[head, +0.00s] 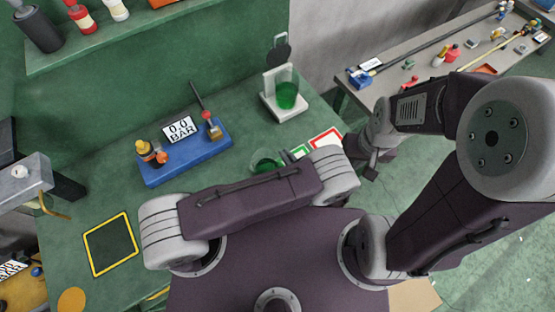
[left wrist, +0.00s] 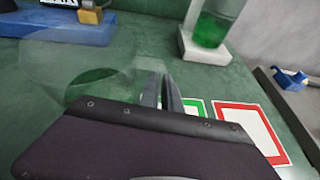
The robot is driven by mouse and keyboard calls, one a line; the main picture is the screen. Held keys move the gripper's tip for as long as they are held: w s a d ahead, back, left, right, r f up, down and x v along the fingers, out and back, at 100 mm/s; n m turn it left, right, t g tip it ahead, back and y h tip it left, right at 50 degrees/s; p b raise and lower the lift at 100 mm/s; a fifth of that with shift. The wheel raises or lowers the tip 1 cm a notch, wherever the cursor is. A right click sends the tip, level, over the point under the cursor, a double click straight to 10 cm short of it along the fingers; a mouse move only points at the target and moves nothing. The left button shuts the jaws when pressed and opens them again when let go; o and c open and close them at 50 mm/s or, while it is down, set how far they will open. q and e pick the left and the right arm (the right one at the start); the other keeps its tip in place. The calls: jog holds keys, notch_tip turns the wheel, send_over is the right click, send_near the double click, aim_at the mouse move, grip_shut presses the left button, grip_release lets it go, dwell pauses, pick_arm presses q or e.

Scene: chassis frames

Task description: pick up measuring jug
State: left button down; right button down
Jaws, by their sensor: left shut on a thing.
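A clear measuring jug (head: 264,162) with green liquid shows in the head view, just beyond my left arm, which hides part of it. In the left wrist view the see-through jug (left wrist: 92,82) is left of the fingers, with green low in it. My left gripper (left wrist: 161,85) is shut on the jug at its right side; the exact grip on the clear wall or handle is hard to make out. In the head view my left gripper (head: 289,156) is mostly hidden by my arm. My right gripper (head: 371,171) hangs empty-looking at the right, its jaws unclear.
A white stand (head: 270,104) at the back holds another clear vessel (head: 286,90) with green liquid. A blue gauge base (head: 185,152) is to the left. Green and red bordered cards (head: 326,138) lie beside the jug. A yellow-framed square (head: 110,244) at left is bare.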

pick_arm(q)
notch_tip(320, 180, up, 10)
jog(key=b, duration=0.1)
dwell(0.7)
